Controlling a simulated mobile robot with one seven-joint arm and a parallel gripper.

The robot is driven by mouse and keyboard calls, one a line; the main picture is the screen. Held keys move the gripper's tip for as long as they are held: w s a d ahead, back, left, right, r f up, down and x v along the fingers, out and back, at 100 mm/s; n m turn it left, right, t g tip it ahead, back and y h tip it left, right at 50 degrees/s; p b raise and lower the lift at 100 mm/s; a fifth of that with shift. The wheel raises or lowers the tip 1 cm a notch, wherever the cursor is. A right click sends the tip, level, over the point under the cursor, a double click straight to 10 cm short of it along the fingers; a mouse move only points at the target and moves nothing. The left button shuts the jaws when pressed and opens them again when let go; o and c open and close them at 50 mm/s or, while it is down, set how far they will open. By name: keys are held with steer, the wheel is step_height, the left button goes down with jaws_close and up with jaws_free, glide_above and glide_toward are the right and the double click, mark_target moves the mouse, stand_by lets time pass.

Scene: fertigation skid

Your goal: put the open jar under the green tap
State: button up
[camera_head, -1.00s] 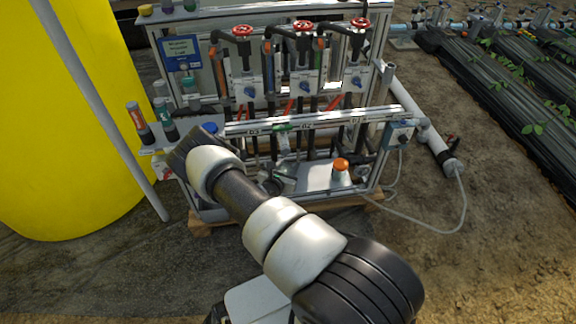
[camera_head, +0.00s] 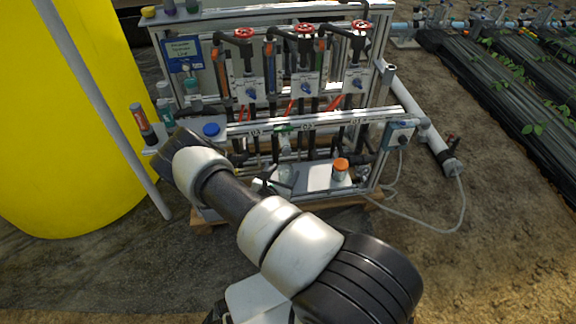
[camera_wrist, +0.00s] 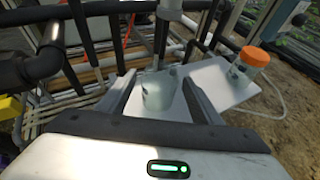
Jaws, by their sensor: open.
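The open jar (camera_wrist: 158,97) is a clear, pale vessel on a white board in the wrist view. My gripper (camera_wrist: 156,82) is open, with one finger on each side of the jar and a gap showing on both sides. In the head view my gripper (camera_head: 276,184) is small and dark at the skid's lower shelf, and the jar is hard to make out there. The green tap (camera_head: 284,128) is on the front rail, above the gripper area. In the wrist view a pale vertical pipe stands just behind the jar; whether it belongs to the tap is unclear.
An orange-lidded jar (camera_head: 340,168) stands on the white board (camera_head: 318,180), right of my gripper; it also shows in the wrist view (camera_wrist: 252,60). Dark pipes (camera_wrist: 85,38) crowd the left and back.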

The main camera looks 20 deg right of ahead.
steer(key=p+v, duration=0.2)
steer(key=v, duration=1)
steer(key=s+d+r+m+g, duration=0.1)
steer(key=r+m+g, duration=0.3)
steer(key=r, duration=0.6)
steer(key=s+d+r+m+g+h, duration=0.1)
steer(key=s+d+r+m, duration=0.1)
steer(key=r+m, duration=0.65)
steer(key=s+d+r+m+g, duration=0.1)
steer(key=r+m+g, duration=0.25)
steer(key=r, duration=0.75)
steer(key=s+a+r+m+t+y, duration=0.2)
steer(key=s+a+r+m+y, duration=0.35)
steer(key=s+r, duration=0.35)
steer(key=s+a+r+m+t+y, duration=0.3)
steer(key=s+a+r+m+y, duration=0.25)
steer(key=s+r, duration=0.4)
step_height(320, 180, up, 24)
steer(key=w+p, duration=0.1)
steer(key=p, duration=2.2)
steer(key=shift+w+a, duration=0.15)
steer(key=shift+w, duration=0.25)
